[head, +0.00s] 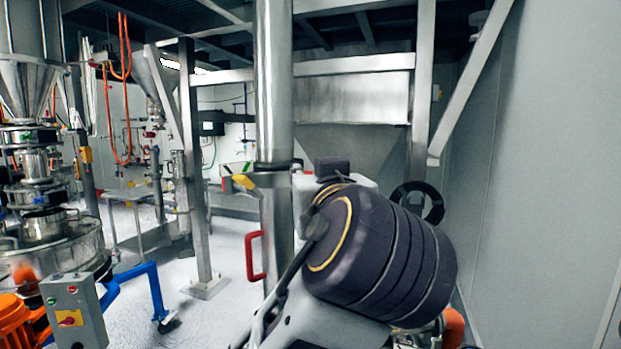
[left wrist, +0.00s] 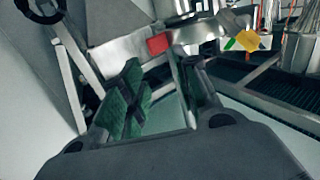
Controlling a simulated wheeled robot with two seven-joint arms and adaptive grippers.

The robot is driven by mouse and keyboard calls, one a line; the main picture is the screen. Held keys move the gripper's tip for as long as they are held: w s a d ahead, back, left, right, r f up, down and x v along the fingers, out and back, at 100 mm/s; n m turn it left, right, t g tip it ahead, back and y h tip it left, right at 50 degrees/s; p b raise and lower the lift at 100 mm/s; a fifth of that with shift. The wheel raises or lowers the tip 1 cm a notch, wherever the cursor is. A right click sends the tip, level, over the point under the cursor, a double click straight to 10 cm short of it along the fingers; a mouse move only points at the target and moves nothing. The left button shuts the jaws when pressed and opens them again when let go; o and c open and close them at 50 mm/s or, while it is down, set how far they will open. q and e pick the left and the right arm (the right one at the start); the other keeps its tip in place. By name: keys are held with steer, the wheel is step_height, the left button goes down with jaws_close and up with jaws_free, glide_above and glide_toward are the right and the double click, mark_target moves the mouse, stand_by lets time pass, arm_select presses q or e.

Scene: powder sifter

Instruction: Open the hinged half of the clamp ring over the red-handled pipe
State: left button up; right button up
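The steel pipe (head: 273,95) stands upright near the middle of the head view, with a red handle (head: 252,256) on its lower left side. A dark clamp ring band (head: 272,166) circles the pipe above the handle. A yellow piece (head: 243,181) with green and red parts sticks out left of the band; the yellow piece also shows in the left wrist view (left wrist: 246,41). My left gripper (left wrist: 162,88) has its green-padded fingers apart. A red piece (left wrist: 158,43) shows beyond them. My arm hides the fingers in the head view. My right gripper is not in view.
A black handwheel (head: 418,203) is right of the pipe. A steel hopper (head: 355,100) stands behind. A grey control box (head: 73,312) and blue frame (head: 150,280) are at lower left. The pale floor left of the pipe has clear patches.

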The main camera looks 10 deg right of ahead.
arm_select(q)
steer(key=shift+s+a, duration=0.1)
steer(key=shift+s, duration=1.05)
